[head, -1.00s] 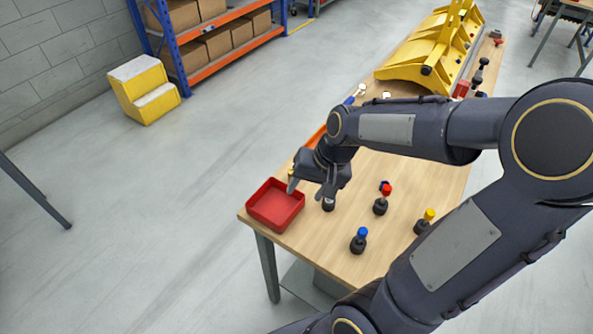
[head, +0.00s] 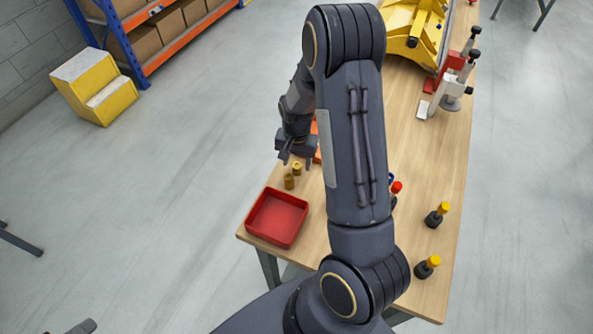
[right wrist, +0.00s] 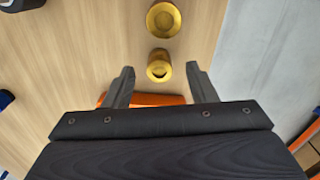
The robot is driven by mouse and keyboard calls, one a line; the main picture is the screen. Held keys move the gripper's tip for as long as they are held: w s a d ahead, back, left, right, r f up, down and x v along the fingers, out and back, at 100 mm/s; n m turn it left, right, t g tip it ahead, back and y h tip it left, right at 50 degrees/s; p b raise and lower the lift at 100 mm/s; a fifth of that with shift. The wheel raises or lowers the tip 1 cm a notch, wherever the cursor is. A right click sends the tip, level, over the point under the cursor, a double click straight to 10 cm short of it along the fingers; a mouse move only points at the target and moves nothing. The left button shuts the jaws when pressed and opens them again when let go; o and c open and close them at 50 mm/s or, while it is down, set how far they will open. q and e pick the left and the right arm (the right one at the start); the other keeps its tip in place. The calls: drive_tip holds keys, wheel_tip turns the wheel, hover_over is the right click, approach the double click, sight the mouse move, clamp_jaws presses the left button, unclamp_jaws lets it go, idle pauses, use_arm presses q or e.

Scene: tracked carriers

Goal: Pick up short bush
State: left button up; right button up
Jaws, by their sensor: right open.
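Two brass bushes stand close together on the wooden table behind the red tray. The nearer bush (head: 289,182) looks taller. It appears larger at the top of the right wrist view (right wrist: 163,19). The farther bush (head: 297,168) looks shorter and has a flanged rim; it also shows in the right wrist view (right wrist: 158,65). My right gripper (head: 296,163) is open and empty above the bushes. In the right wrist view, the smaller bush lies between and just beyond the fingertips (right wrist: 160,70), with no visible contact. My left gripper is not identifiable in these views.
The red tray (head: 276,217) sits at the table's near left corner. Several black pieces with coloured caps, one yellow-capped (head: 437,215), stand to the right. An orange object (right wrist: 150,99) lies behind the bushes. A yellow fixture (head: 415,30) stands at the far end.

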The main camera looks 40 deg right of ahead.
wheel_tip(320, 180, down, 3)
drive_tip(key=shift+r+b, duration=0.15)
drive_tip(key=shift+b, duration=0.4)
drive_tip(key=shift+r, duration=0.1)
drive_tip(key=shift+c, duration=0.3)
drive_tip(key=c, duration=1)
